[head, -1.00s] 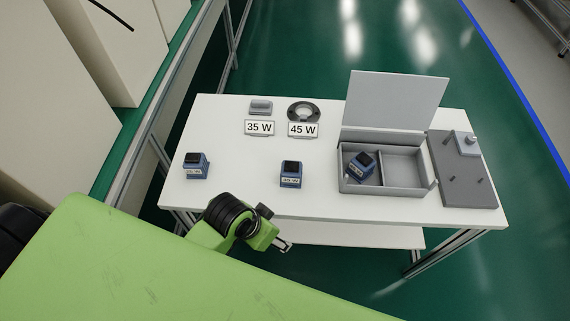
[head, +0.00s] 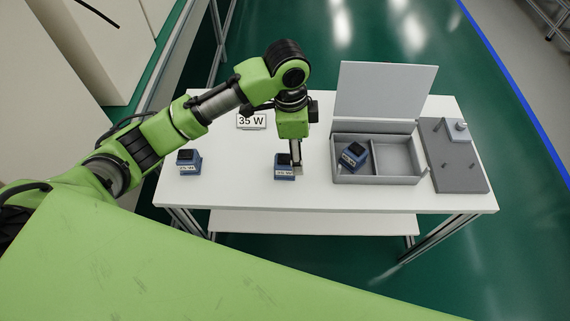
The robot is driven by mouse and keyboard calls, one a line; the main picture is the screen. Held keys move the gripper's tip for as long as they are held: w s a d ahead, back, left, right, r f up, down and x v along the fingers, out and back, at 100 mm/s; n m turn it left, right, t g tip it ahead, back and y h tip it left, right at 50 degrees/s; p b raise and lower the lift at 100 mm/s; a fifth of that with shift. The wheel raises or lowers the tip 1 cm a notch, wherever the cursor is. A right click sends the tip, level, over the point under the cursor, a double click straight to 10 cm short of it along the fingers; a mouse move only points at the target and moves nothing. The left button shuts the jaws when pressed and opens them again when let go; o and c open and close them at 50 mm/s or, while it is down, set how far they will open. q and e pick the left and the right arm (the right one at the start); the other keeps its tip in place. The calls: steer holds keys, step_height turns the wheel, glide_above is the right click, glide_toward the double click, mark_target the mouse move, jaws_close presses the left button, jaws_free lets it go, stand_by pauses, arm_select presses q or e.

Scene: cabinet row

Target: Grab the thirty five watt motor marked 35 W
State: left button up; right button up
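Three blue motors with black tops and small white labels are in view. One motor (head: 188,161) stands at the table's left. A second motor (head: 283,167) stands near the middle front edge. A third motor (head: 353,155) sits tilted in the left compartment of the open grey box (head: 377,181). The motors' labels are too small to read surely. My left gripper (head: 296,168) points down at the middle motor and overlaps its right side. I cannot tell whether its fingers are open or touch the motor. My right gripper is not in view.
A "35 W" sign (head: 251,121) stands at the back of the white table (head: 236,183). The box lid (head: 386,90) stands up. A grey plate (head: 453,165) with pegs lies at the right.

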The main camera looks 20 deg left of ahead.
arm_select(q)
steer(key=y, duration=0.1)
glide_toward(285, 157)
step_height(285, 157, down, 5)
steer(key=shift+d+f+p, duration=0.1)
steer(key=shift+p, duration=0.3)
step_height(285, 157, down, 4)
steer(key=shift+f+p, duration=0.1)
steer(key=shift+p, duration=0.5)
steer(key=shift+f, duration=0.55)
steer(key=shift+w, duration=0.1)
steer(key=c, duration=1.7)
